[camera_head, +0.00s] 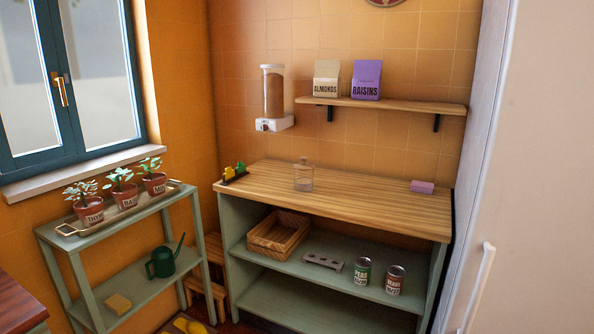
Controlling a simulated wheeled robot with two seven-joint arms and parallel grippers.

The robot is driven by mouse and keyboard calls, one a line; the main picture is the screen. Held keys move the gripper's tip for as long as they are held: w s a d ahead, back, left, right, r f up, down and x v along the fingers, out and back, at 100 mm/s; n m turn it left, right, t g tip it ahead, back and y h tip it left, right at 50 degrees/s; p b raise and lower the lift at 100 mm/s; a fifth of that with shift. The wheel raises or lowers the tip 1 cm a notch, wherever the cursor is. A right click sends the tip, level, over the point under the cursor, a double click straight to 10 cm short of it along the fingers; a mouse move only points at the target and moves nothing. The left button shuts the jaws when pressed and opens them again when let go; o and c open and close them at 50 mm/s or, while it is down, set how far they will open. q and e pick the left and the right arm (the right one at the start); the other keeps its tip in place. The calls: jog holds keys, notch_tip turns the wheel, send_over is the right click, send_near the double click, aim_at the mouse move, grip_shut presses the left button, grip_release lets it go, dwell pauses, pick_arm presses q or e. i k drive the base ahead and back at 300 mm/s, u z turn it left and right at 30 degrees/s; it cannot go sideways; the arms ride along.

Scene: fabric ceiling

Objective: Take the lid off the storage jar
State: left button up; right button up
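Neither of my grippers shows in the head view.
The counter (370,204) has free room around the jar. A pink block (422,187) lies to its right, and small yellow and green items (235,172) stand to its left. A wall dispenser (273,95) and a shelf (390,105) hang above. A plant stand (120,222) is at left.

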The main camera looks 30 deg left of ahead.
aim_at(303, 166)
jog(key=k, duration=0.2)
jog(key=u, duration=1.6)
jog(key=i, duration=2.4)
jog(key=z, duration=0.6)
